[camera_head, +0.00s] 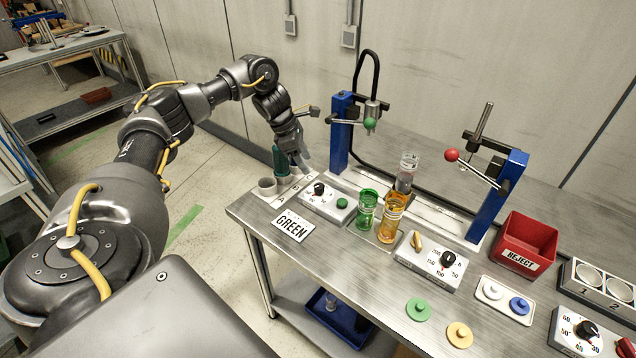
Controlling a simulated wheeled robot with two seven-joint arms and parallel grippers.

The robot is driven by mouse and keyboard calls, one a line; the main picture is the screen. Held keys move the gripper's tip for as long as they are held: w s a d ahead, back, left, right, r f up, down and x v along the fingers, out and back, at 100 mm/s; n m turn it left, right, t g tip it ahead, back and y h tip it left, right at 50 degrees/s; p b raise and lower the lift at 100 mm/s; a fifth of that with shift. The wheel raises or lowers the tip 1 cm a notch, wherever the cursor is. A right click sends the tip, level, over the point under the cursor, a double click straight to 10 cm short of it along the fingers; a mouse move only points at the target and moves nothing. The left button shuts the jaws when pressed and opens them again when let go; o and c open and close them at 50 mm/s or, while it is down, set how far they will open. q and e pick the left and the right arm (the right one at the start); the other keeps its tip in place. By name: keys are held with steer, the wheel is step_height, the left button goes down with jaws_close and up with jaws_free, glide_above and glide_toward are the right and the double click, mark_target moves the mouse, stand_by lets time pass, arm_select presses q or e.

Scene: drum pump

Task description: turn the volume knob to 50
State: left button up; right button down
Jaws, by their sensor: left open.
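My left gripper (298,158) is open at the bench's far left end, pointing down beside a dark green cylinder (281,161). I cannot tell whether they touch. The gripper is well to the left of this knob. My right gripper is not in view.
Nearer the gripper is another box with a knob (320,189) and green button. Green (367,207) and orange (389,222) glasses stand between the boxes. A blue-posted press stands behind. A red REJECT bin (524,245) and another dial box (590,335) are at right.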

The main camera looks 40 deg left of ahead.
mark_target(319, 186)
arm_select(q)
steer(key=p+x, duration=0.2)
steer(key=x, duration=0.8)
steer(key=shift+f+p, duration=0.1)
steer(key=shift+p, duration=0.25)
steer(key=c, duration=1)
